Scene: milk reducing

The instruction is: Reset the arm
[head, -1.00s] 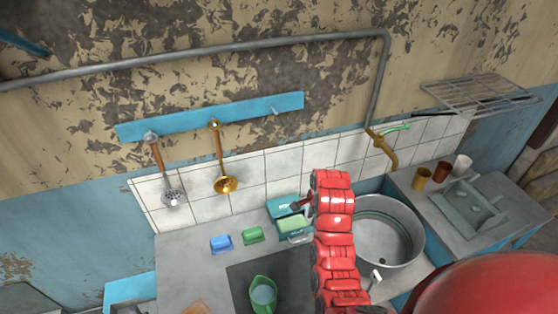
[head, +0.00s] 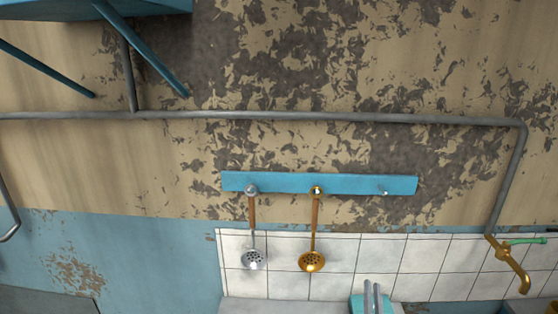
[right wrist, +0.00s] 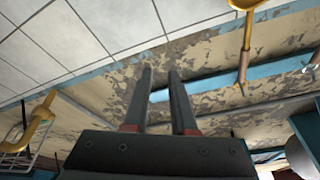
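My right gripper (head: 372,297) shows at the bottom edge of the head view as two grey fingers, in front of a teal box (head: 356,303). In the right wrist view its two dark fingers (right wrist: 161,72) stand a little apart with nothing between them. The fingers point up in that picture, toward the tiles and the peeling wall. The rest of the right arm is out of the head view. My left gripper is in neither current view.
A blue rail (head: 350,184) holds a silver skimmer (head: 253,258) and a golden skimmer (head: 312,262). White tiles (head: 430,262) line the wall below. A brass tap (head: 512,264) is at the right. A grey pipe (head: 300,117) crosses above. The counter is mostly out of view.

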